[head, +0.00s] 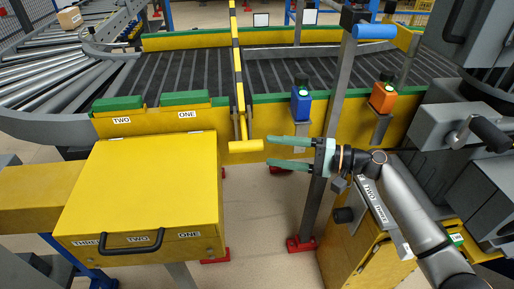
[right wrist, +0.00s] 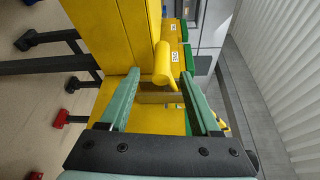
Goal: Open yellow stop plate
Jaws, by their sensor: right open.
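The fingertips are close to the handle's right end, with no clear contact. In the right wrist view the handle (right wrist: 163,65) shows ahead, in line with the gap between the open fingers (right wrist: 160,76). My left gripper is not in view.
A yellow box (head: 140,195) with a black handle stands at the left. A grey post (head: 325,150) rises beside my right gripper. Blue (head: 301,105) and orange (head: 383,97) button units are on the conveyor wall. Floor shows below the handle.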

